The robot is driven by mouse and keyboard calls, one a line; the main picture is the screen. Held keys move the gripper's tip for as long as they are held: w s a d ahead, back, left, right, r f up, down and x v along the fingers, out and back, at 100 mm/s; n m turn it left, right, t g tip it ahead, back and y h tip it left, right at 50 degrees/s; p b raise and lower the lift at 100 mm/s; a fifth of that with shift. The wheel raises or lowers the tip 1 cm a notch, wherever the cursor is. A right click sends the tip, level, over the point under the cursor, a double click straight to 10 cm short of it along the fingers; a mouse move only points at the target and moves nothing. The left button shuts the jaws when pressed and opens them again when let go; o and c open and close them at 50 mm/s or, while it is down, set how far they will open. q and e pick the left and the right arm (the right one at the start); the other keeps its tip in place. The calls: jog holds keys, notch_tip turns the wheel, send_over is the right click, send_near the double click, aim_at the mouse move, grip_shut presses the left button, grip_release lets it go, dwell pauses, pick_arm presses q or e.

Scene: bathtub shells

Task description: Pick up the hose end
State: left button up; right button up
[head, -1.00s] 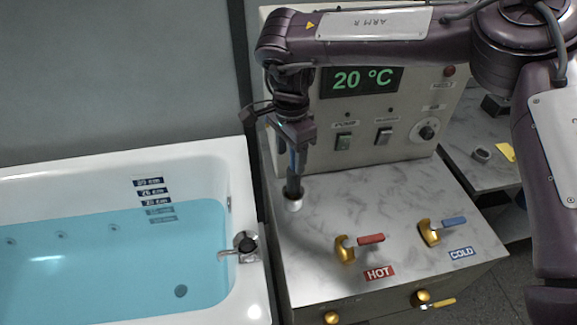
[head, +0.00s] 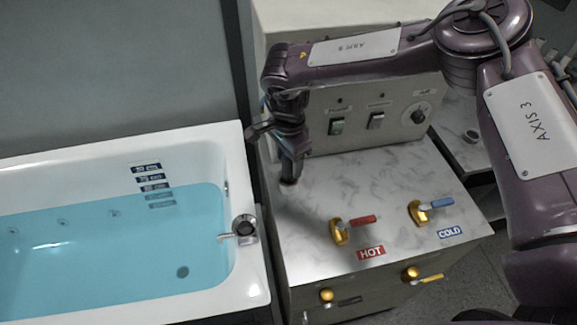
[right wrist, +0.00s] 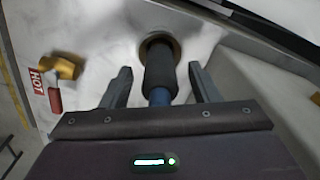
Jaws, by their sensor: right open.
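The hose end shows in the right wrist view as a dark grip with a blue part (right wrist: 160,72). It stands in a brass-rimmed hole in the marble counter top (head: 330,195). My right gripper (right wrist: 160,86) is open, with one finger on each side of the hose end and a visible gap at both sides. In the head view my right gripper (head: 291,160) points down over the back left of the counter and covers most of the hose end. My left gripper is not in view.
A bathtub of blue water (head: 100,250) stands left of the counter. A red HOT lever (head: 352,228) and a blue COLD lever (head: 430,210) stand on the counter front. A control panel (head: 365,105) rises behind. The middle of the counter is clear.

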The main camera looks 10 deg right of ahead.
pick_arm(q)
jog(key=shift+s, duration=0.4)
pick_arm(e)
jog(key=c, duration=1.2)
jog(key=shift+o, duration=0.2)
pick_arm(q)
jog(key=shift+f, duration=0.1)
pick_arm(e)
jog(key=shift+r, duration=0.15)
